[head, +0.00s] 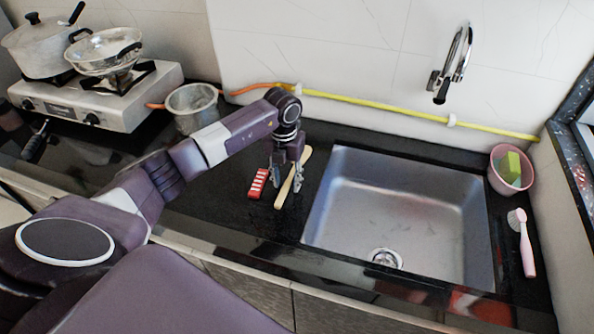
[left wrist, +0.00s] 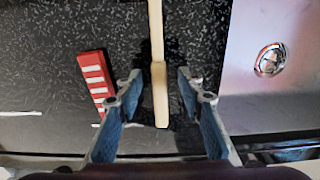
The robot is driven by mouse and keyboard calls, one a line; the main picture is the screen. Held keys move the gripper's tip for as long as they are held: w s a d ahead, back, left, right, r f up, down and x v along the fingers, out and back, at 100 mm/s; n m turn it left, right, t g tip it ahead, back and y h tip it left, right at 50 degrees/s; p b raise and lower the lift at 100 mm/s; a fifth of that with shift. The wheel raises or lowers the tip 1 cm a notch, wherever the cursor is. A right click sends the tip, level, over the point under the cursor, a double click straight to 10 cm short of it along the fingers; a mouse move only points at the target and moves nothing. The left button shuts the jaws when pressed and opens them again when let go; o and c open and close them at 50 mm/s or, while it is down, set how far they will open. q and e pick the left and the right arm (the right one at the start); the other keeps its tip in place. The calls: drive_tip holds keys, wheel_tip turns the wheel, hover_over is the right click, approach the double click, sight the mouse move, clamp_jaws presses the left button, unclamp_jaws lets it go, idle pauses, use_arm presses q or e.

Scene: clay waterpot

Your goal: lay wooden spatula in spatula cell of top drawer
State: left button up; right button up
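The wooden spatula (head: 292,180) lies on the black counter between a red-and-white striped item and the sink. In the left wrist view the pale spatula (left wrist: 159,80) runs down the middle, its lower end between my fingers. My left gripper (head: 286,180) is above the spatula, pointing down. In the left wrist view the left gripper (left wrist: 158,92) is open, with a finger on each side of the spatula and gaps to both. I do not see an open drawer or the spatula cell. My right gripper is not in view.
The red-and-white striped item (head: 258,183) lies close left of the spatula; the sink (head: 400,215) is to the right. A metal strainer (head: 192,106) and a stove (head: 100,100) stand at the left. A pink bowl (head: 497,180) and brush (head: 525,245) are far right.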

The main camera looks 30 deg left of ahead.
use_arm(q)
clamp_jaws()
idle(0.3)
